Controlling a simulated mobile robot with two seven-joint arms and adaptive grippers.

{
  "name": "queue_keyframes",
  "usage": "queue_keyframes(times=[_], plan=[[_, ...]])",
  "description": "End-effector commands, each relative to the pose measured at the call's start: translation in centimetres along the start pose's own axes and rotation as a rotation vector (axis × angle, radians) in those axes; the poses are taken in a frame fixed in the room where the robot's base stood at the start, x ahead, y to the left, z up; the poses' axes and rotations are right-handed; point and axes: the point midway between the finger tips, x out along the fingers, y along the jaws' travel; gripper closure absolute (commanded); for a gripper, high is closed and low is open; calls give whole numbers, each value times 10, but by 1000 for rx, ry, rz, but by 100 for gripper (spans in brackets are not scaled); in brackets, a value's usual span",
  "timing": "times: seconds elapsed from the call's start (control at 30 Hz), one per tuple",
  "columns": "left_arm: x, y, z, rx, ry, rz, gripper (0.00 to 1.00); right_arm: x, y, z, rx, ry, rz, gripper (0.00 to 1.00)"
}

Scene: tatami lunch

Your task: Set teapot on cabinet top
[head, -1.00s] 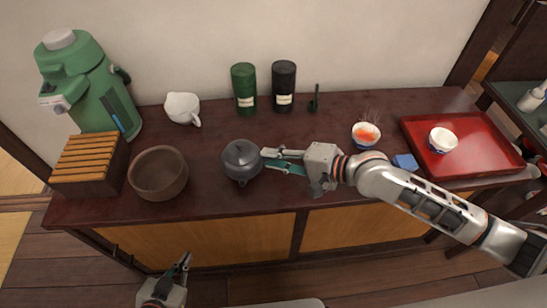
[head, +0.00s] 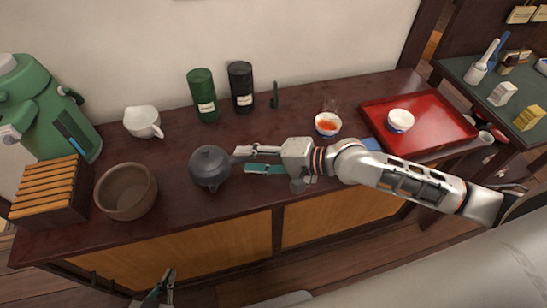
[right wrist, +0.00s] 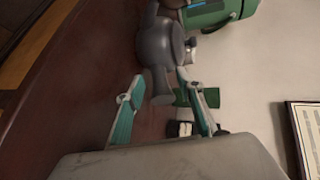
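The dark grey teapot (head: 210,168) stands upright on the dark red-brown cabinet top (head: 290,125), left of the middle in the head view. It also shows at the top of the right wrist view (right wrist: 158,42), with its stubby projecting part pointing towards the gap between my fingers. My right gripper (head: 248,160) is just right of the teapot, its fingers spread and not closed on it. The right wrist view shows the two teal-padded fingers (right wrist: 163,108) apart. My left gripper (head: 162,287) is low in front of the cabinet, partly cut off, away from the teapot.
A brown bowl (head: 126,191), a slatted wooden box (head: 48,190) and a green dispenser (head: 45,105) stand left. A white pitcher (head: 142,121) and green (head: 203,95) and black (head: 241,87) canisters stand behind. A food bowl (head: 327,124) and red tray (head: 440,128) are right.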

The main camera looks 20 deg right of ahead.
Motion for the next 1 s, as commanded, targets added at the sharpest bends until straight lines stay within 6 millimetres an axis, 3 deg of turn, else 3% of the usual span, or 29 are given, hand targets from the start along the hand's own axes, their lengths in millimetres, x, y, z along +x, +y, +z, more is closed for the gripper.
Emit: queue_keyframes(times=[0.2,0.43,0.63,1.0], plan=[[0,-2,-7,-3,9,-1,100,-45,0,0,-1,1,3,63],[2,-2,-8,-3,12,-2,100,-78,1,0,0,0,2,63],[3,-3,-8,-1,14,-3,100,-91,0,0,1,-1,0,63],[2,-3,-8,-1,13,-4,100,-92,-1,0,1,-1,-1,63]])
